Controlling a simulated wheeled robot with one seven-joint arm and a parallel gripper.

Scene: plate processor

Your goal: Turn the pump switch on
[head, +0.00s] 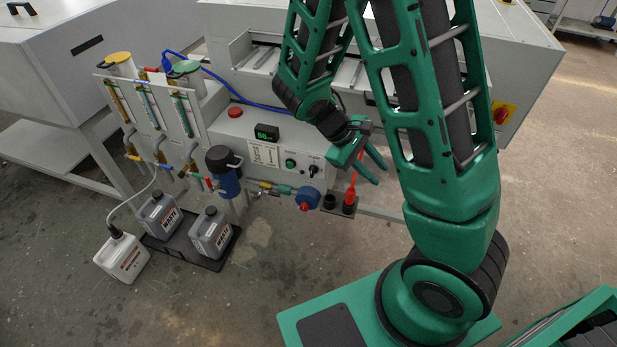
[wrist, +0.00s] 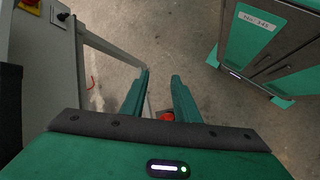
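The control panel (head: 262,150) of the plate processor carries a black rotary knob (head: 313,170), which looks like the pump switch, and a green round button (head: 290,163) to its left. Their labels and the knob's setting are too small to read. My gripper (head: 381,175) is to the right of the panel, apart from the knob, with its fingers pointing right and down, away from the panel. In the wrist view my gripper (wrist: 160,75) is open, with nothing held between its two green fingers.
A lit display (head: 266,133) and a red button (head: 235,112) sit on the unit. A red plug (head: 349,198) stands below my gripper. Blue pump parts (head: 308,198) and the waste bottles (head: 211,232) are lower left. A green cabinet (wrist: 265,40) shows in the wrist view.

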